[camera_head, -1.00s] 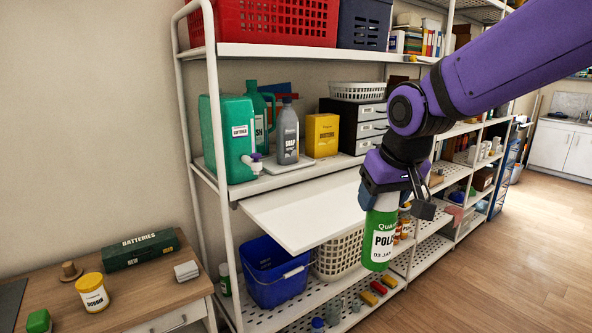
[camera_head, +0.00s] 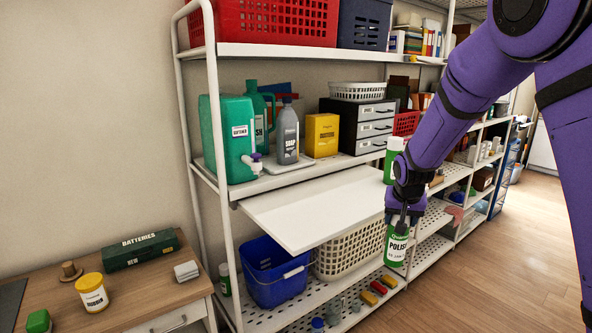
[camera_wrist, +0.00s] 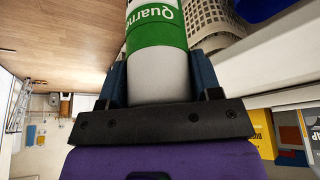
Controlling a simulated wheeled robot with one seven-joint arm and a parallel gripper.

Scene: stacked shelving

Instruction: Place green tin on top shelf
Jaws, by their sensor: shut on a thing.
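My gripper (camera_head: 402,214) is shut on the green tin (camera_head: 397,247), a green and white can labelled "POLISH". The tin hangs below my gripper, nearly upright, in front of the lower part of the rack and right of the pull-out board. In the wrist view the tin (camera_wrist: 157,45) sits between the two fingers (camera_wrist: 158,85); its far end is out of frame. The top shelf (camera_head: 270,50) in view is white and well above my gripper. A second green and white container (camera_head: 391,165) shows partly behind my arm.
A red crate (camera_head: 275,22) and a dark blue crate (camera_head: 364,24) stand on the top shelf, with books (camera_head: 408,38) to their right. The empty pull-out board (camera_head: 315,210) juts forward. A blue bucket (camera_head: 273,275) and a pale basket (camera_head: 338,256) are below.

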